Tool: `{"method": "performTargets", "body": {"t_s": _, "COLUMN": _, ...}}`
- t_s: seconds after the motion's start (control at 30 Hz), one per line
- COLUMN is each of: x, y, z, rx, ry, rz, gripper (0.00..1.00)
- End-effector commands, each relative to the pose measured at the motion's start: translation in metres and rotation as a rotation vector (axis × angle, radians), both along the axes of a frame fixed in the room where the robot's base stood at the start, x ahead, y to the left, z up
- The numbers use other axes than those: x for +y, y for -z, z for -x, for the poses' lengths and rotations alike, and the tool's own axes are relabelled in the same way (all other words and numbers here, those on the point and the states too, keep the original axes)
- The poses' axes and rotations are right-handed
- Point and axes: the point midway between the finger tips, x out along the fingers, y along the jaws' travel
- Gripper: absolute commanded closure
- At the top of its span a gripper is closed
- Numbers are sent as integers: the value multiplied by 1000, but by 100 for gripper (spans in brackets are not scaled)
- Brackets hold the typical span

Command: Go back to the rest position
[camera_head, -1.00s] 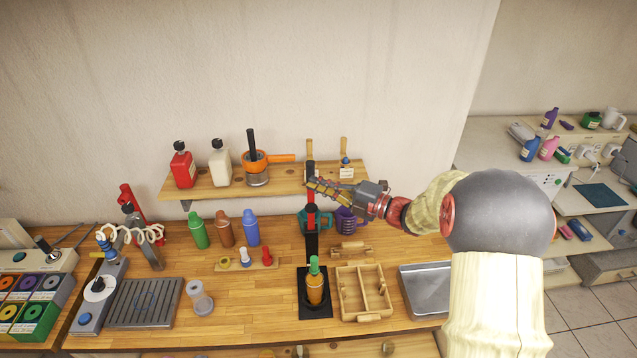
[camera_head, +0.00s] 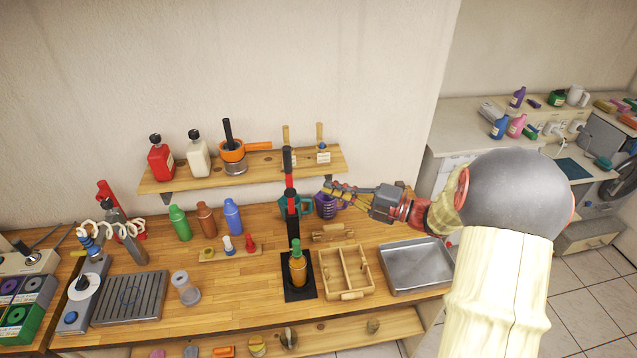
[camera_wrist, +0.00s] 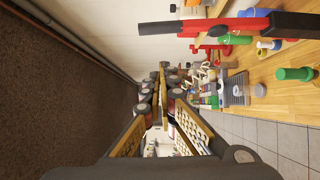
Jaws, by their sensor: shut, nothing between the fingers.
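My gripper (camera_head: 333,189) is shut and empty. It is held in the air above the right part of the wooden workbench (camera_head: 235,290), pointing left, beside the black and red stand (camera_head: 290,185). In the head view its fingertips overlap the purple mug (camera_head: 326,206) behind. In the wrist view the gripper fingers (camera_wrist: 165,85) come together, and the black and red stand (camera_wrist: 245,25) lies along the top right.
A green-capped orange bottle (camera_head: 298,265) stands on the stand's black base. A wooden divided box (camera_head: 345,272) and metal tray (camera_head: 417,266) lie to its right. A shelf (camera_head: 260,170) holds a red bottle (camera_head: 160,162), a white bottle and an orange pan.

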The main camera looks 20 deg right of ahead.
Motion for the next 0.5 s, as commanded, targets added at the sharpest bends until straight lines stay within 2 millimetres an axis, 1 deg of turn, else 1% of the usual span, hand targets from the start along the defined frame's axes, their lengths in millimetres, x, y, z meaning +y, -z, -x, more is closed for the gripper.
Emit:
{"method": "performTargets", "body": {"t_s": 0.23, "x": -3, "y": 0, "z": 4, "rx": -4, "ry": 0, "rz": 5, "gripper": 100}}
{"method": "performTargets", "body": {"t_s": 0.33, "x": -3, "y": 1, "z": 3, "rx": -41, "ry": 2, "rz": 51, "gripper": 100}}
{"method": "performTargets", "body": {"t_s": 0.43, "x": -3, "y": 9, "z": 3, "rx": -113, "ry": 3, "rz": 181, "gripper": 100}}
{"method": "performTargets", "body": {"t_s": 0.47, "x": -1, "y": 15, "z": 5, "rx": -135, "ry": -9, "rz": 240, "gripper": 100}}
{"method": "performTargets", "body": {"t_s": 0.5, "x": 3, "y": 27, "z": 10, "rx": -164, "ry": -35, "rz": 324, "gripper": 100}}
